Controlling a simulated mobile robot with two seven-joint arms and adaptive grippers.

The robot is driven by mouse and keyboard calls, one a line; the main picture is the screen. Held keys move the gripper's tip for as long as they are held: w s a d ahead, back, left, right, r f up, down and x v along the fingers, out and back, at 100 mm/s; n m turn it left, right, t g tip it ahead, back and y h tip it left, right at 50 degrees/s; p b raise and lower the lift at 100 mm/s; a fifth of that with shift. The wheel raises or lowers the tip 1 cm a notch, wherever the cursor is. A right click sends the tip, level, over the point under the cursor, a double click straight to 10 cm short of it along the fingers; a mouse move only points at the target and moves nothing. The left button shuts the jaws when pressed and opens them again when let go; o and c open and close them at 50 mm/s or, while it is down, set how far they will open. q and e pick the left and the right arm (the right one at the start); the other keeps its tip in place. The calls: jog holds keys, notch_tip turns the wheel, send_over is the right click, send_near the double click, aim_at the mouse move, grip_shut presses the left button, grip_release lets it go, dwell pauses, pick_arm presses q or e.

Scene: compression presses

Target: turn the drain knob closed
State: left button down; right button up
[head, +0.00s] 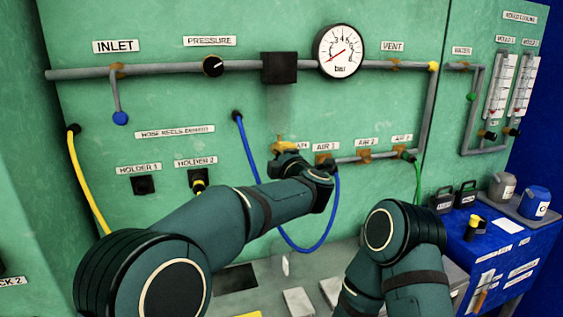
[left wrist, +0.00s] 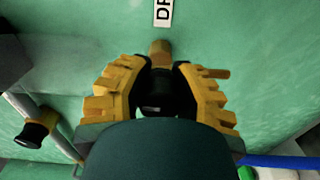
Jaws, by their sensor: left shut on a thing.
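The drain knob (left wrist: 160,92) is black and sits between the yellow fingers of my left gripper (left wrist: 160,88) in the left wrist view. A brass fitting (left wrist: 160,50) shows just beyond it, under a white label (left wrist: 163,12) of which only the first letters show. The fingers are closed on the knob from both sides. In the head view my left gripper (head: 286,146) is at the green panel, left of the AIR 1 label, and the hand and wrist hide the knob. The knob's turn position cannot be told. My right gripper is outside both views.
A grey pipe (head: 347,158) with air valves runs right of my left gripper. A blue hose (head: 246,162) loops below my left forearm. A pressure gauge (head: 339,50) is above. My right arm is in front of the bench, beside a blue table (head: 486,262).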

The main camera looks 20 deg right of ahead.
pick_arm(q)
jog(key=shift+n, duration=0.6)
jog(key=c, duration=0.7)
grip_release()
jog(key=shift+s, duration=0.1)
jog(key=shift+s+d, duration=0.15)
jog(key=shift+s, duration=3.5)
